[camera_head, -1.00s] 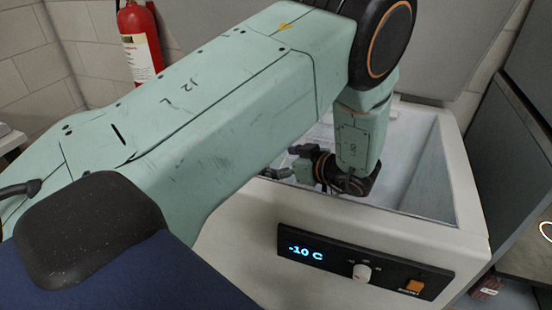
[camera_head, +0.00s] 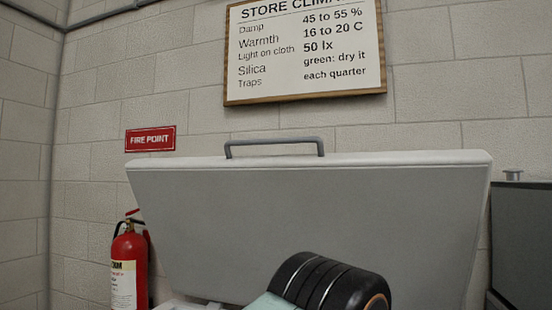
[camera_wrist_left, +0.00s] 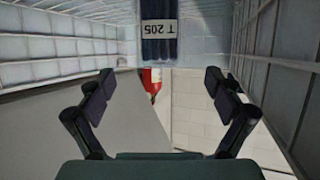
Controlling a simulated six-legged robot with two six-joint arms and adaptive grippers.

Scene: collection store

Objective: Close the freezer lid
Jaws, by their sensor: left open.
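The freezer lid (camera_head: 310,225) stands open, tilted up in front of the back wall, its pale grey inner side facing me. A grey bar handle (camera_head: 275,146) is on its top edge. Only a black joint and a bit of my left arm show at the bottom of the head view; the freezer body is almost wholly out of frame. In the left wrist view my left gripper (camera_wrist_left: 160,84) is open, with nothing between its fingers. A plain grey surface (camera_wrist_left: 95,115), perhaps the lid, lies behind its left finger. My right gripper is not seen.
A red fire extinguisher (camera_head: 129,265) stands left of the lid, under a fire point sign (camera_head: 150,138). A dark cabinet (camera_head: 522,235) is at right. The wrist view shows gridded walls and a dark blue item (camera_wrist_left: 158,45) marked T 205, upside down.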

